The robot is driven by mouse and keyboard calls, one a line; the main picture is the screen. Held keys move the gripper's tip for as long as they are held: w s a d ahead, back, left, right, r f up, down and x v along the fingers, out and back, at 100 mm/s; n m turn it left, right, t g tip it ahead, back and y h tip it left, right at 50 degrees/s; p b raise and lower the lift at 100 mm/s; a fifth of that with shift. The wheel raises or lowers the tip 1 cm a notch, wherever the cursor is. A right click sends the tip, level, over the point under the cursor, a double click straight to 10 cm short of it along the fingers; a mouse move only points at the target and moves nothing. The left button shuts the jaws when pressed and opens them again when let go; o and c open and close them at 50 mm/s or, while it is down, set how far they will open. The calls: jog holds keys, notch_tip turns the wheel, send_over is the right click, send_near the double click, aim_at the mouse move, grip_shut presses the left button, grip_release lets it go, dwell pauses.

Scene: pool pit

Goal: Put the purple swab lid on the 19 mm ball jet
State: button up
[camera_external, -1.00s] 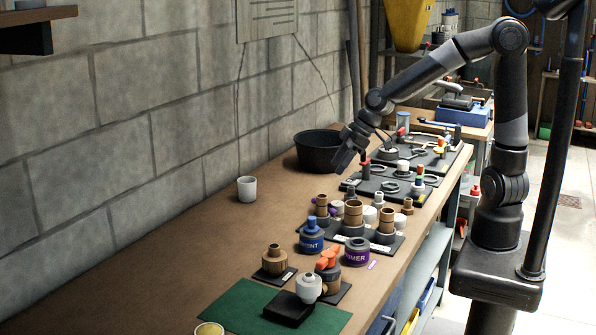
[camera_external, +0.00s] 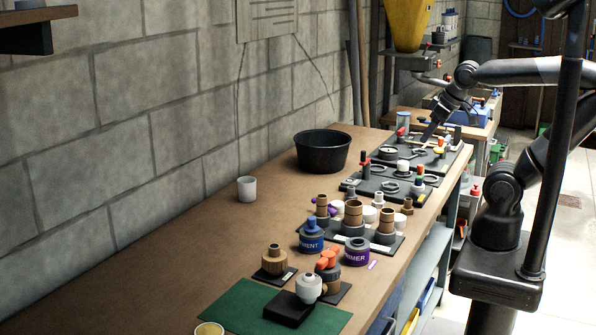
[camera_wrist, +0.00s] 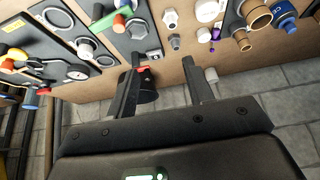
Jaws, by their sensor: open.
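My gripper (camera_external: 427,135) is over the far part of the bench in the outside view. In the wrist view its two fingers (camera_wrist: 162,65) are spread apart with nothing held between them. A small purple piece (camera_external: 331,210) lies among the pipe fittings on the middle dark tray, and purple also shows in the wrist view (camera_wrist: 216,33). I cannot tell for certain that it is the swab lid. A white ball-shaped fitting (camera_external: 308,288) stands on a black block at the near end. No size marking is legible, so I cannot confirm the 19 mm ball jet.
A purple-labelled primer can (camera_external: 356,252) and a blue-labelled can (camera_external: 312,238) stand near brown fittings. A black bucket (camera_external: 322,155) and white cup (camera_external: 247,189) stand along the wall. A green mat (camera_external: 232,305) lies in front. The bench's left-middle is clear.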

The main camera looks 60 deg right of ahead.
jog(key=c, duration=0.7)
jog(key=w+a+f+g+y, duration=0.2)
jog(key=w+f, duration=0.2)
jog(key=w, duration=0.5)
jog(key=w+a+f+g+y, duration=0.2)
jog(key=w+f, duration=0.3)
jog(key=w, duration=0.4)
jog(key=w+a+f+n+g+y, duration=0.1)
jog(key=w+a+f+g+y, duration=0.1)
jog(key=w, duration=0.7)
notch_tip(320, 180, down, 2)
jog(key=shift+w+a+f+y, duration=0.25)
jog(key=shift+a+y, duration=0.35)
jog(key=shift+a, duration=0.6)
jog(key=shift+x, duration=5.4)
jog(key=shift+c, duration=0.2)
